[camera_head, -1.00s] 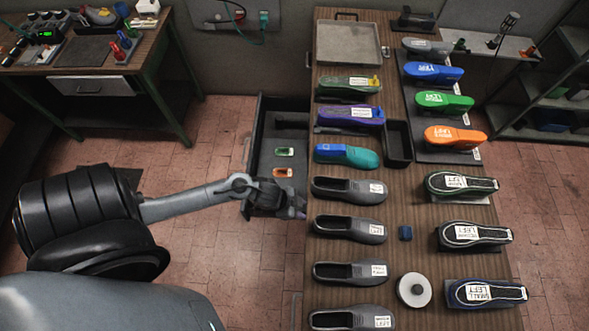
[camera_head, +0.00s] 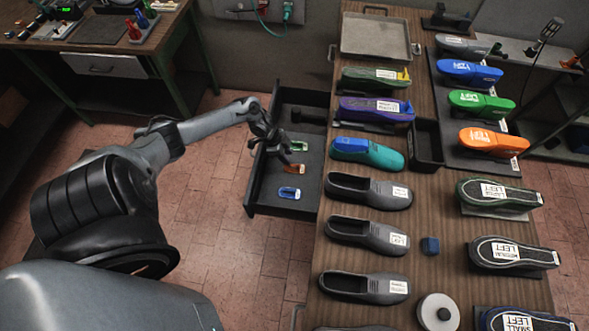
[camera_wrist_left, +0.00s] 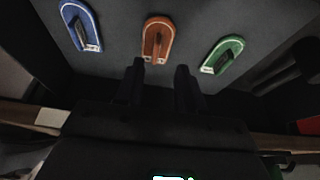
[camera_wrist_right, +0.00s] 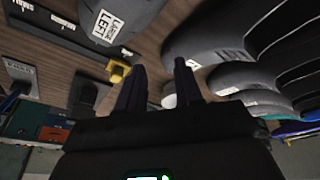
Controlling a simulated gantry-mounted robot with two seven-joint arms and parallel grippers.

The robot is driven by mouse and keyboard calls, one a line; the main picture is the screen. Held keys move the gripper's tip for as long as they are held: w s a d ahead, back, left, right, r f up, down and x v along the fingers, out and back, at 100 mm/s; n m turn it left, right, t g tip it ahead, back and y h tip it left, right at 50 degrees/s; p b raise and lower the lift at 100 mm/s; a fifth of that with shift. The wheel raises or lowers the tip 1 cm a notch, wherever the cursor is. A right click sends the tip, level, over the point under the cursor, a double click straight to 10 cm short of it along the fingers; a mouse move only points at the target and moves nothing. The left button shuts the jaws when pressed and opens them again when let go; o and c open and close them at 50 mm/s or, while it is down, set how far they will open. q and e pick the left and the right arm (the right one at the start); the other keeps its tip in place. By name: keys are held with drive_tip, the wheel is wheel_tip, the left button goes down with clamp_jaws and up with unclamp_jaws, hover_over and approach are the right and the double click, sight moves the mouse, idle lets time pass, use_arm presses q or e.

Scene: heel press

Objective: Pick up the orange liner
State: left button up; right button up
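The orange liner (camera_head: 293,169) lies in the open black drawer (camera_head: 262,200), between a green liner (camera_head: 299,147) and a blue liner (camera_head: 289,193). In the left wrist view the orange liner (camera_wrist_left: 157,40) lies flat on the drawer floor, with the blue liner (camera_wrist_left: 82,26) to its left and the green liner (camera_wrist_left: 222,55) to its right. My left gripper (camera_head: 283,157) is over the drawer near the orange liner. In the left wrist view its fingers (camera_wrist_left: 161,85) are apart and empty, below the orange liner in the picture. My right gripper (camera_wrist_right: 158,80) shows only in its wrist view, fingers apart and empty.
The bench (camera_head: 355,222) right of the drawer holds grey shoes (camera_head: 368,190), coloured lasts (camera_head: 482,104), a grey tray (camera_head: 376,39) and a round white disc (camera_head: 438,312). The drawer walls surround the liners. A dark object lies at the drawer's far end.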

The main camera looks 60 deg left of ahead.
sight(294, 165)
use_arm(q)
drive_tip(key=x, duration=0.5)
drive_tip(key=shift+d+r+b, duration=0.15)
drive_tip(key=shift+d+b, duration=0.15)
drive_tip(key=shift+d, duration=0.1)
drive_tip(key=shift+w+f, duration=0.15)
drive_tip(key=shift+f, duration=0.25)
clamp_jaws()
